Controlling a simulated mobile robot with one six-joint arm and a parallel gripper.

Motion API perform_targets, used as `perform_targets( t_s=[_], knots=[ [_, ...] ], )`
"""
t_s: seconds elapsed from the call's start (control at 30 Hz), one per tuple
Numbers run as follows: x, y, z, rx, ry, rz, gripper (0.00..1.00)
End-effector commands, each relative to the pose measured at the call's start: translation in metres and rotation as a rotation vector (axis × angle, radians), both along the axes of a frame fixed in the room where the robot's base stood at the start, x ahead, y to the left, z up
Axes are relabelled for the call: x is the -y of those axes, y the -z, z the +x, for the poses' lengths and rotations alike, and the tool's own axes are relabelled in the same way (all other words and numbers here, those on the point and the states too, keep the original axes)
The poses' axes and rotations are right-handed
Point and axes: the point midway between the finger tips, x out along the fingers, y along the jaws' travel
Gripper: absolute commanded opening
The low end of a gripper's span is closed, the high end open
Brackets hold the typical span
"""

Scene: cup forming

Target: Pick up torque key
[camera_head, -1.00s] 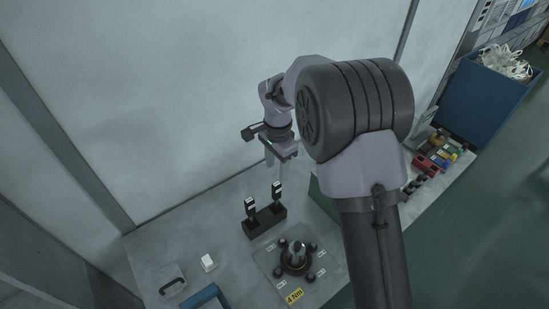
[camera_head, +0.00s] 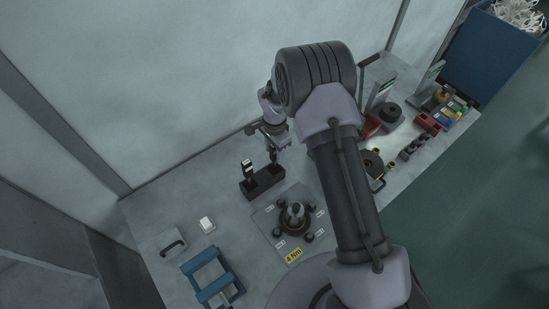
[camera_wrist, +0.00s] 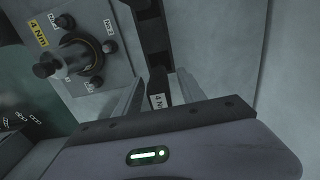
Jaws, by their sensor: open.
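A black holder (camera_head: 263,183) stands on the table, and one torque key (camera_head: 248,168) stands upright in its left end. My gripper (camera_head: 272,153) is over the holder's right end, pointing down, and largely hides what stands there. In the wrist view the open gripper (camera_wrist: 158,95) has a dark torque key (camera_wrist: 158,84) between its two grey fingers. The key's end carries a white label that seems to read 4 N. Gaps show on both sides of it, so it does not look clamped. The holder (camera_wrist: 150,30) also shows in the wrist view.
A grey plate (camera_head: 264,222) with a round fixture (camera_head: 295,217) and a yellow 4 Nm label (camera_head: 294,256) lies in front of the holder. A blue frame (camera_head: 210,278) and a white block (camera_head: 207,224) are at left. The wall is close behind.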

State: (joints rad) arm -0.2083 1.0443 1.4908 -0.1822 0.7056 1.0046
Motion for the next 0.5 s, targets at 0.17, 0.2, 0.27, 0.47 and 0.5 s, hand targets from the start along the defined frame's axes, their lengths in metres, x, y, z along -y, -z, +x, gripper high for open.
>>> perform_targets(
  t_s=[0.17, 0.2, 0.27, 0.47, 0.5],
  knots=[
    [-0.0003, 0.0027, 0.0005, 0.002, 0.000, 0.000, 0.47],
    [-0.0002, 0.0026, 0.0006, 0.002, 0.000, 0.000, 0.47],
    [-0.0002, 0.0025, 0.0005, 0.002, 0.000, 0.001, 0.39],
    [-0.0001, 0.0024, 0.0005, 0.001, 0.000, 0.001, 0.00],
    [-0.0001, 0.0024, 0.0005, 0.001, 0.000, 0.000, 0.00]
  ],
)
